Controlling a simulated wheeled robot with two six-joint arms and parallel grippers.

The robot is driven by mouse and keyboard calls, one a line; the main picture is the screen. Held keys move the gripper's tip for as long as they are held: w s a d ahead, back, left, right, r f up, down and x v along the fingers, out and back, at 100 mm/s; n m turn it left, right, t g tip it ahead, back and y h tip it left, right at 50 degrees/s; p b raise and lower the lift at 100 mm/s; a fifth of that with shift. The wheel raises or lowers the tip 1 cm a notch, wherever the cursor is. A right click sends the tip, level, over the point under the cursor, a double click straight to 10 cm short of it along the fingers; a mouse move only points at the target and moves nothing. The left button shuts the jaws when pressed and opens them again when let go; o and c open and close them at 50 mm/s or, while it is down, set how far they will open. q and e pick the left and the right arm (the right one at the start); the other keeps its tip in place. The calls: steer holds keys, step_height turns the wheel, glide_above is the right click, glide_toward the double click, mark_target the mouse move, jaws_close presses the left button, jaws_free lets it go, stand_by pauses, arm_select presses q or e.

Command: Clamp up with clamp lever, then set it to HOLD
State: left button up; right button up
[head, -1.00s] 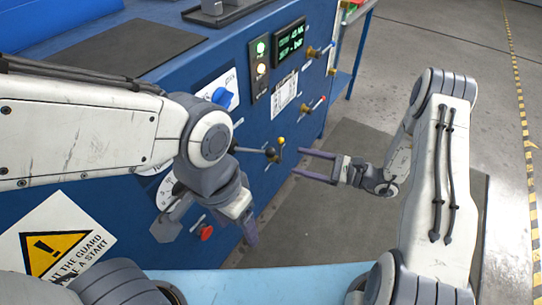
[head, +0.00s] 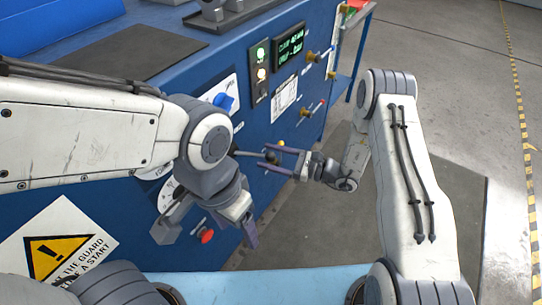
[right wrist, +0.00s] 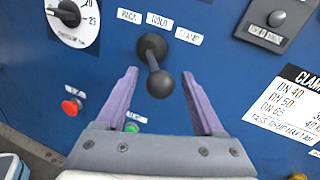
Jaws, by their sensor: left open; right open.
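The clamp lever is a black rod with a ball knob (right wrist: 160,84) on the blue panel. In the right wrist view it sticks out toward me below the BACK, HOLD (right wrist: 160,20) and CLAMP (right wrist: 188,36) labels. My right gripper (right wrist: 159,77) is open, with one purple finger on each side of the knob; contact is not visible. In the head view the right gripper (head: 281,159) reaches the lever knob (head: 270,157) from the right. My left gripper (head: 250,233) is open and empty, low in front of the panel. My left arm hides part of the panel.
A red button (right wrist: 71,106), a green button (right wrist: 132,127) and a dial (right wrist: 70,14) are near the lever. A lit display (head: 290,46) and a blue knob (head: 223,101) sit higher on the panel. Grey floor (head: 400,200) is free at the right.

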steer(key=shift+c, duration=0.3)
jaws_close()
steer(key=shift+d, duration=0.15)
stand_by(0.9)
